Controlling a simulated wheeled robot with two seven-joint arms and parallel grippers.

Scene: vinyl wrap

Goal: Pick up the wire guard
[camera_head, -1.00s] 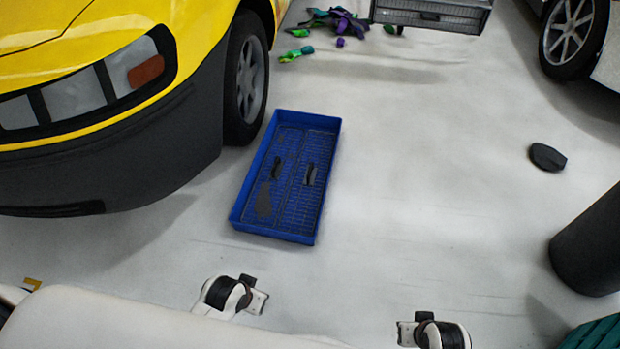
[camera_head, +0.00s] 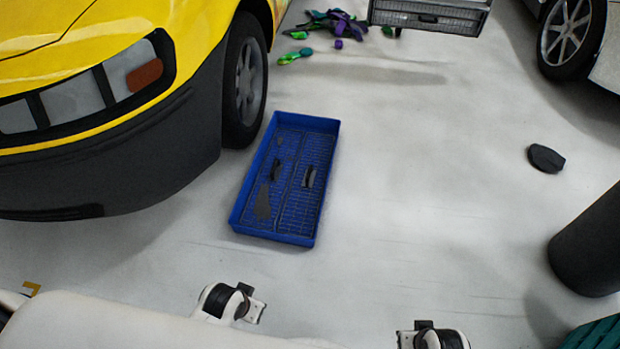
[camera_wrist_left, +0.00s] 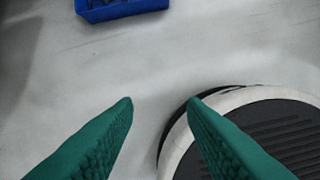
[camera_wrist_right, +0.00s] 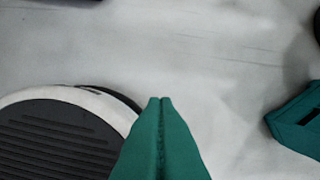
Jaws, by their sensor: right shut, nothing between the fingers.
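A blue rectangular tray (camera_head: 238,214) lies on the floor in the head view, beside the yellow car's front wheel. Inside it is a dark wire mesh (camera_head: 300,205), in what look like two panels with dark handles; this may be the wire guard. The tray's near end shows at the top of the left wrist view (camera_wrist_left: 124,13). My left gripper (camera_wrist_left: 160,100) is open and empty, short of the tray. My right gripper (camera_wrist_right: 160,100) is shut and empty, with bare floor ahead. Neither gripper touches the tray.
A yellow car (camera_head: 95,85) stands close on the tray's left. A grey grated box (camera_head: 430,15) and a pile of gloves (camera_head: 335,22) are at the back. A black cylinder (camera_head: 590,245) and a dark flat piece (camera_head: 546,157) lie right. Floor right of the tray is clear.

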